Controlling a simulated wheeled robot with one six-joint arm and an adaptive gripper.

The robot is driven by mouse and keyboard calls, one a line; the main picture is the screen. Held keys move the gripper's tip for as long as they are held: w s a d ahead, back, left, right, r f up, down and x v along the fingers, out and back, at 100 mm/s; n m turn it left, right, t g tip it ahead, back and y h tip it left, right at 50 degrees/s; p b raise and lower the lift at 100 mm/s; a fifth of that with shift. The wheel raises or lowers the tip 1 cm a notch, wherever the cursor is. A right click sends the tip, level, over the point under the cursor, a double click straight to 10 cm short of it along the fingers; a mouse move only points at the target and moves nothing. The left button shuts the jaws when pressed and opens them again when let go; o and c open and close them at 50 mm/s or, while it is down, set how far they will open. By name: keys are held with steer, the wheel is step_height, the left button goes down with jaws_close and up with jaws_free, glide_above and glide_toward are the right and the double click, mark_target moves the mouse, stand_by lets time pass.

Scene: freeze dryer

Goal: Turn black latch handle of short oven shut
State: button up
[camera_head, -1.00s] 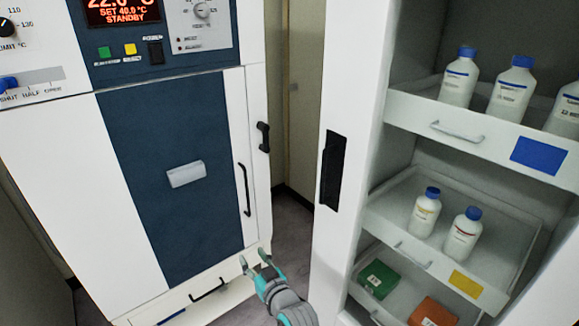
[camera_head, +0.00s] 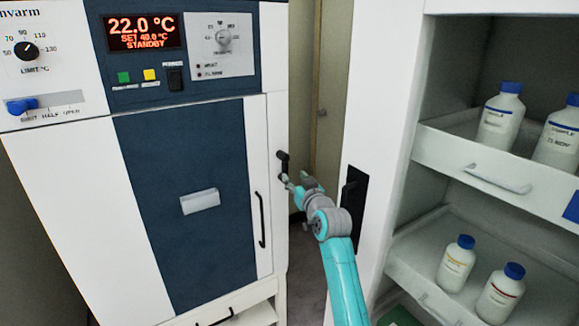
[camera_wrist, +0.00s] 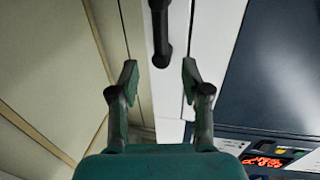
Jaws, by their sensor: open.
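The short oven (camera_head: 185,190) stands at the left in the head view, its door closed against the body as far as I can see. In the wrist view the latch handle (camera_wrist: 160,30) lies ahead, between and beyond the two spread fingers (camera_wrist: 157,85). No contact shows.
A white cabinet (camera_head: 392,130) with open shelves stands close at the right, leaving a narrow gap. Its shelves hold white bottles (camera_head: 500,115) with blue caps. The oven's display panel (camera_head: 142,33) and blue slider (camera_head: 22,106) are at upper left.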

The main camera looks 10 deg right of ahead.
mark_target(286, 167)
steer(key=w, duration=0.3)
steer(key=w+a, duration=0.1)
steer(key=w, duration=0.5)
steer(key=shift+w+a, duration=0.15)
steer(key=shift+w, duration=0.05)
steer(key=shift+c, duration=0.2)
jaws_close()
